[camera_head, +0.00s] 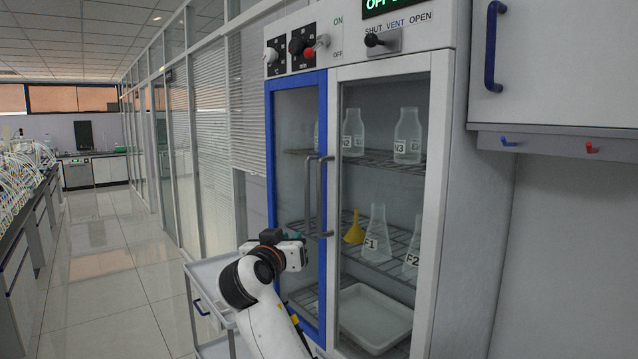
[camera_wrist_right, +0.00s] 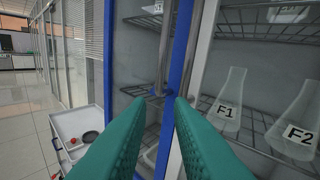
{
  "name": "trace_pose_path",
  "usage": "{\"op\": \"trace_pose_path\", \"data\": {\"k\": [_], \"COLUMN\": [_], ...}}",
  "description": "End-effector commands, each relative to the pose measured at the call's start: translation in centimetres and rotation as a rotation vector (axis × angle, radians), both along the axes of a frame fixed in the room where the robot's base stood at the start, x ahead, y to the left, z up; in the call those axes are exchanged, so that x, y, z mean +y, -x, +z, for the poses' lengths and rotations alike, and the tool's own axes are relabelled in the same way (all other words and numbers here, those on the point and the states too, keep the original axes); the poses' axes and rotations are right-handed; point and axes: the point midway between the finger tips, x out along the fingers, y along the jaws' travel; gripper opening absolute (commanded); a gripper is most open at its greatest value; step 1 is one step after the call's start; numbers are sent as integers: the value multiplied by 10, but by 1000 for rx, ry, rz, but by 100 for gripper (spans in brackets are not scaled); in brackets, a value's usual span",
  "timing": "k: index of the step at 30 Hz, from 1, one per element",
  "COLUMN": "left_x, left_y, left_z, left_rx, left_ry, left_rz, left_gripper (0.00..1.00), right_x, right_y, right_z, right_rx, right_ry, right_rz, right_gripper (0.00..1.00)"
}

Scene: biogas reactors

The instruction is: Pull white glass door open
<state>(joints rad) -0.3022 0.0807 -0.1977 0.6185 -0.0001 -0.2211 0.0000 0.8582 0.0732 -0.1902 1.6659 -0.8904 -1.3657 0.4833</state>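The white glass door (camera_head: 385,71) is the right door of a tall cabinet and looks shut. A blue-framed glass door (camera_head: 296,82) stands to its left. Two upright metal bar handles meet at the seam; the right one (camera_head: 324,195) appears to belong to the white door. In the right wrist view, this handle (camera_wrist_right: 190,50) and the left handle (camera_wrist_right: 162,48) stand just beyond the fingertips. My right gripper (camera_head: 304,252) is low before the seam; its teal fingers (camera_wrist_right: 158,100) are apart with nothing between them. My left gripper is out of view.
Flasks, a yellow funnel (camera_head: 354,228) and a white tray (camera_head: 374,318) are inside the cabinet. A white cart (camera_head: 207,275) stands at the left beside my right arm. Knobs (camera_head: 302,48) are above the doors. The aisle floor (camera_head: 100,255) at left is clear.

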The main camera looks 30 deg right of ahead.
Motion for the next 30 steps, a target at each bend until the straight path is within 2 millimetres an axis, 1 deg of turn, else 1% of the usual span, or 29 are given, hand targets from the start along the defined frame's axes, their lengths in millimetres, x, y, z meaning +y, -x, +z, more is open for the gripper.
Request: {"op": "trace_pose_path", "data": {"k": [1,3,6,8,11,16,21,25,30], "left_x": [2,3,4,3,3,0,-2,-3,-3], "left_y": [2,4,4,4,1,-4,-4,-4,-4], "left_z": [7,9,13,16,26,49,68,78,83], "left_rx": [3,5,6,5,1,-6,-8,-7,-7], "left_ry": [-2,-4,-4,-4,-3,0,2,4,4], "left_rz": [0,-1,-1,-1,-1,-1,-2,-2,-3], "left_gripper": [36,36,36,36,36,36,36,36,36], "right_x": [-3,-6,-10,-14,-25,-53,-78,-92,-101], "right_y": [11,22,28,27,18,-3,-24,-35,-43], "right_z": [30,50,64,67,68,70,69,67,64], "right_rx": [-51,-96,-126,-129,-126,-125,-124,-125,-127], "right_ry": [-14,-30,-41,-41,-40,-39,-38,-40,-41], "right_rz": [-25,-53,-73,-78,-78,-78,-77,-75,-73], "right_gripper": [20,20,20,20,20,20,20,20,20]}}
